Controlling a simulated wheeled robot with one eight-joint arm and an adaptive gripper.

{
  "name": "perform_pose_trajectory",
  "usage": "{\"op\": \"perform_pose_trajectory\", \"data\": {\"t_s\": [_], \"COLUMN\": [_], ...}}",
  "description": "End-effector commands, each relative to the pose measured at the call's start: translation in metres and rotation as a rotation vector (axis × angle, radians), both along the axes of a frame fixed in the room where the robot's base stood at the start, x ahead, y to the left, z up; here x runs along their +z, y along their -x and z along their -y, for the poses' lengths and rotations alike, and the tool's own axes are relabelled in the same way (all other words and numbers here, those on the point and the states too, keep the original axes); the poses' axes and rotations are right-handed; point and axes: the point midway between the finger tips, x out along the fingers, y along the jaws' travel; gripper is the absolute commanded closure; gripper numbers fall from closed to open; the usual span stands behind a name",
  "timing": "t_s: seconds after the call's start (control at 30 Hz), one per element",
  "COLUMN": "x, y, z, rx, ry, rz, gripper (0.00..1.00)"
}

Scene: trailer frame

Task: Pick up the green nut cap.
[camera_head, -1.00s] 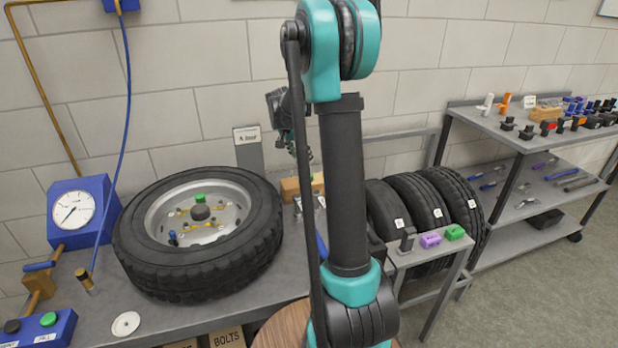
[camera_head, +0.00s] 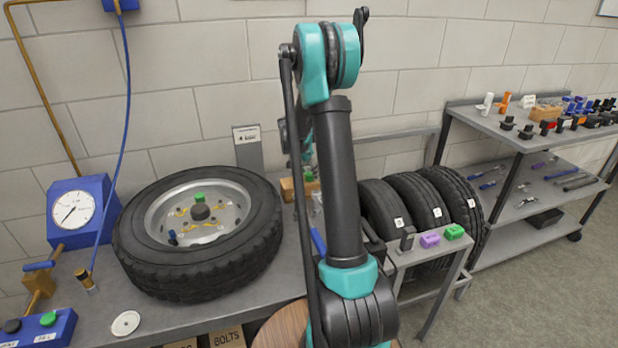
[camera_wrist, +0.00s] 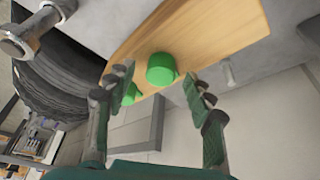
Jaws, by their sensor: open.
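In the wrist view a green nut cap (camera_wrist: 161,69) sits on a wooden block (camera_wrist: 205,35). A second green piece (camera_wrist: 131,93) shows beside it, partly covered by the left finger. My gripper (camera_wrist: 157,77) is open, with its fingers on either side of the nearer cap in the picture; I cannot tell how far the tips are from it. In the head view the wooden block (camera_head: 288,191) stands on the bench right of the wheel, with a little green (camera_head: 308,174) above it. My arm hides most of my gripper there.
A tyred wheel (camera_head: 150,262) lies on the bench, with a green-topped hub (camera_head: 200,197). A gauge box (camera_head: 72,210) is at the left. Upright tyres (camera_head: 430,205) and a tool shelf (camera_head: 540,135) stand to the right. A bolt (camera_wrist: 38,30) shows near the block.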

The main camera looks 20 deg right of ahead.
Motion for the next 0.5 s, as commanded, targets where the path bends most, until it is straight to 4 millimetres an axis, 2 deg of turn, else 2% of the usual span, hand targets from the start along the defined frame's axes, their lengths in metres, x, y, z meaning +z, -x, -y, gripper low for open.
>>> {"op": "perform_pose_trajectory", "data": {"t_s": [0.13,0.4,0.5], "x": [0.0003,0.0005,0.0006], "y": [0.0002,0.0002,0.0003], "z": [-0.0001,-0.0003,-0.0003], "rx": [0.000,0.000,0.000], "ry": [0.000,0.000,0.000], "rz": [0.000,0.000,0.000], "gripper": [0.48,0.82,0.83]}}
